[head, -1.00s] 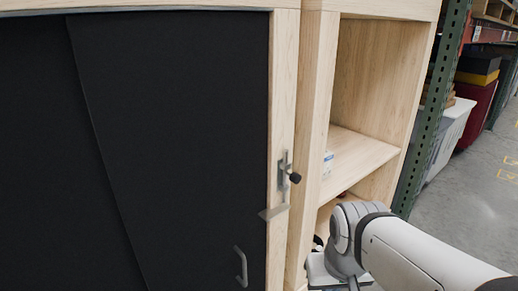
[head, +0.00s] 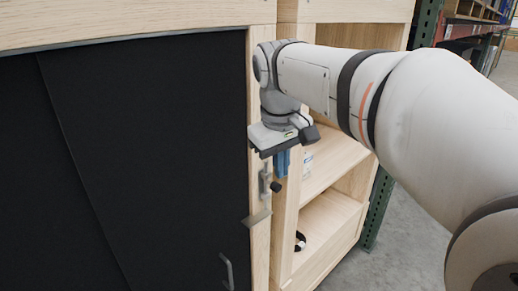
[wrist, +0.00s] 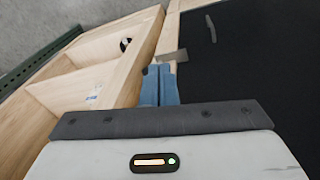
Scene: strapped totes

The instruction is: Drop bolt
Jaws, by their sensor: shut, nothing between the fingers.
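The bolt (head: 265,181) is a small grey metal latch with a dark round knob (head: 277,187), fixed to the pale wood upright beside the black door. A grey bracket (head: 256,217) sits just below it. My gripper (head: 282,174) is shut and empty, its blue fingers pointing down just above the knob. I cannot tell whether they touch it. In the wrist view the shut fingers (wrist: 159,70) largely hide the bolt, and the bracket (wrist: 173,56) shows just beyond them.
The black door panel (head: 150,160) fills the left side and has a grey handle (head: 226,271) low down. Open wooden shelves (head: 325,172) stand on the right, holding a small white box (head: 307,161) and a dark-and-white round item (head: 299,242). A green rack post (head: 377,208) stands beyond.

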